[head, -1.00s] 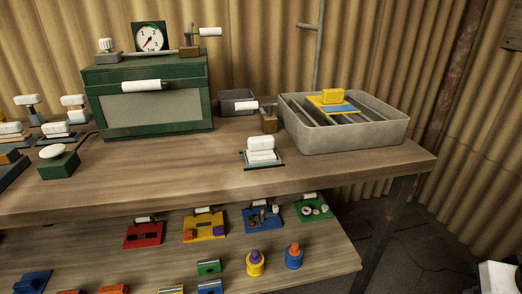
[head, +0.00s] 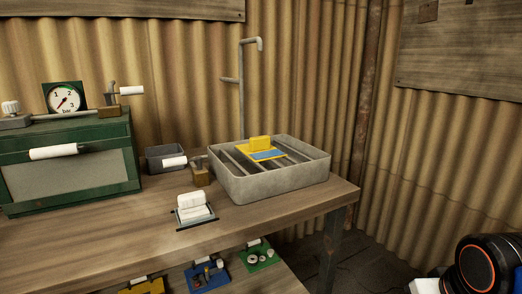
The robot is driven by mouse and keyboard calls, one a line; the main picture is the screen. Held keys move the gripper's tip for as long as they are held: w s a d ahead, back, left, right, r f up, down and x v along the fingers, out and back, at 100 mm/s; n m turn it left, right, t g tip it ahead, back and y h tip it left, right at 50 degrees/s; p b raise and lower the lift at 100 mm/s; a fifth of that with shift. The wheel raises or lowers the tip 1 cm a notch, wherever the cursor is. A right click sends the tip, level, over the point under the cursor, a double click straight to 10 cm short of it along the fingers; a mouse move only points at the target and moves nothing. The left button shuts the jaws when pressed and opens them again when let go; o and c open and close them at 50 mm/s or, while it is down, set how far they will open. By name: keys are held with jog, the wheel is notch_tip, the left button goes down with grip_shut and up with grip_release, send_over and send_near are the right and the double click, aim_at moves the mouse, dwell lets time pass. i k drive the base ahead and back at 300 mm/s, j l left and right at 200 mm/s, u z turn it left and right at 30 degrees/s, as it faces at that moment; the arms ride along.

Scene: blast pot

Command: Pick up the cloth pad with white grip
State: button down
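A white block-shaped grip on a pale, layered pad (head: 193,208) stands upright near the front edge of the bench, left of the grey tray. It looks like the cloth pad with white grip, but its material is too small to tell. A dark flat piece shows under it. My gripper is not in view; only part of my arm shows at the lower right corner.
The grey tray (head: 317,179) holds a yellow-and-blue piece with a yellow grip (head: 260,143) on bars. A green cabinet (head: 15,188) is at left. Bare bench (head: 80,235) lies left of the pad.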

aim_at(192, 207)
jog(key=i+j+u, duration=0.15)
jog(key=u, duration=0.2)
jog(key=i+j+u, duration=0.1)
jog(key=u, duration=0.25)
jog(key=i+u, duration=0.2)
jog(key=u, duration=0.15)
jog(key=j, duration=0.05)
